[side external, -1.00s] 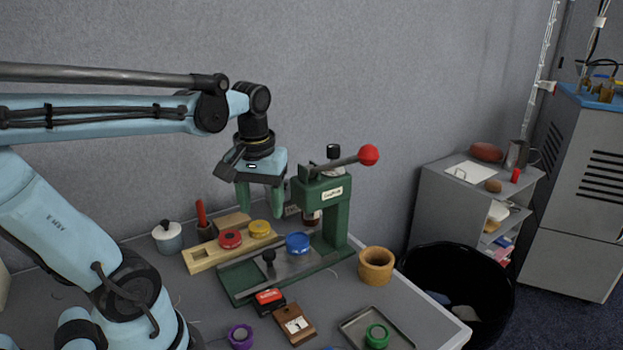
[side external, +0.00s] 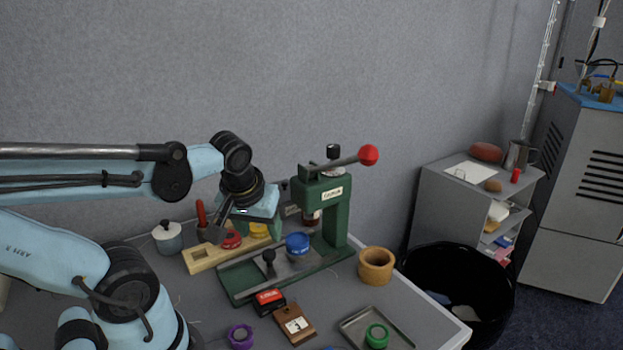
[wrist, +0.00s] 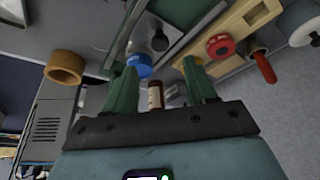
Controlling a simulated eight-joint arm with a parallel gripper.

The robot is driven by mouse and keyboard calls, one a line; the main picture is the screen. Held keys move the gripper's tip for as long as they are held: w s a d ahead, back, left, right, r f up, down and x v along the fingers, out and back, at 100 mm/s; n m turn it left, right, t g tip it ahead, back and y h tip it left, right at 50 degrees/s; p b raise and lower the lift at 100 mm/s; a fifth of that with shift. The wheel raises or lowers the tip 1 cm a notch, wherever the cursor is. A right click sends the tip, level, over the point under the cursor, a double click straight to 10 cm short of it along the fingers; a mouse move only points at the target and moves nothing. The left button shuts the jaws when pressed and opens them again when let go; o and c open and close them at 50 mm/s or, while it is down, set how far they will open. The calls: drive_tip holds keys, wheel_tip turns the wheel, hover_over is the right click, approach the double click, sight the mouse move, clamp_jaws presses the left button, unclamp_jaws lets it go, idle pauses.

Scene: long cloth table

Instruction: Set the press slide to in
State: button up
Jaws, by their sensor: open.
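The green press (side external: 333,215) has a lever with a red ball and a base running toward the lower left. Its grey slide (side external: 291,268) lies on that base, with a black knob (side external: 268,258) at its outer left part. A blue round die (side external: 297,242) sits on the slide nearer the column. Whether the die is fully under the press head is hard to tell. My gripper (wrist: 160,84) is open and empty, with its green fingers apart. In the side view it is tilted, above and behind the slide; its fingertips are partly hidden there. The wrist view also shows the knob (wrist: 159,41).
A wooden rack (side external: 205,258) with red and yellow dies stands close to my gripper, beside a lidded pot (side external: 167,238). A red-black stamp (side external: 268,301), a wooden cup (side external: 376,266) and a metal tray (side external: 352,325) surround the press.

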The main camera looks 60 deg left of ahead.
sight(269, 253)
drive_tip(key=shift+x, duration=4.2)
drive_tip(key=shift+c, duration=0.3)
clamp_jaws()
